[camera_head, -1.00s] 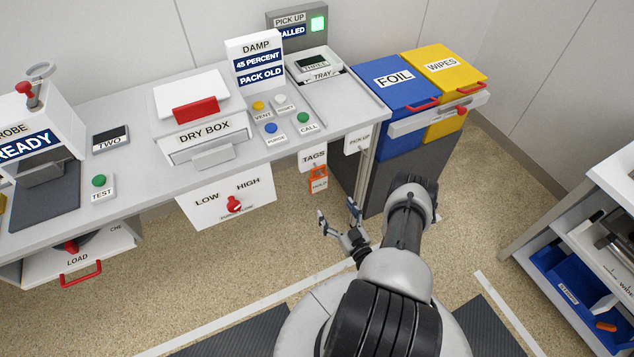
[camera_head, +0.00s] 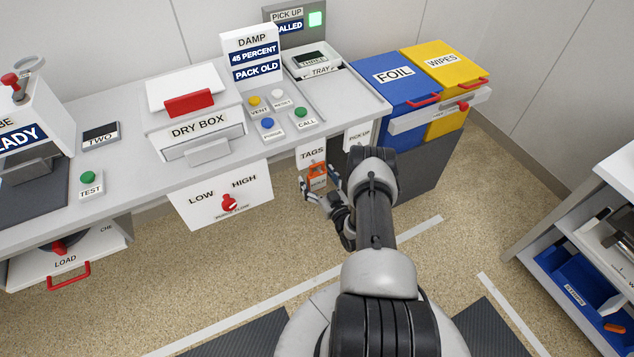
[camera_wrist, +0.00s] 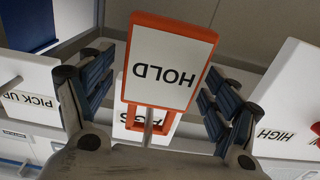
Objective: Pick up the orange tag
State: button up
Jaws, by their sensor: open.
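The orange tag (camera_head: 315,179) hangs below the white TAGS plate (camera_head: 312,154) at the bench's front edge. In the wrist view the tag (camera_wrist: 170,62) is an orange frame with a white HOLD face, seen upside down, with a peg at its slotted end. My gripper (camera_head: 319,187) is open at the tag in the head view. In the wrist view its two fingers (camera_wrist: 157,80) stand on either side of the tag, with a gap on each side. The TAGS plate (camera_wrist: 128,130) is partly hidden behind the tag.
A PICK UP plate (camera_head: 357,135) hangs just right of the TAGS plate, and the LOW/HIGH panel (camera_head: 222,195) with its red knob is to the left. Blue FOIL (camera_head: 396,82) and yellow WIPES (camera_head: 446,66) bins stand at the right. The floor in front is clear.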

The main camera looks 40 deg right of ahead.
jog(key=shift+w, duration=0.1)
jog(key=shift+c, duration=0.3)
jog(key=c, duration=1.2)
jog(key=shift+o, duration=0.2)
jog(key=shift+r, duration=0.1)
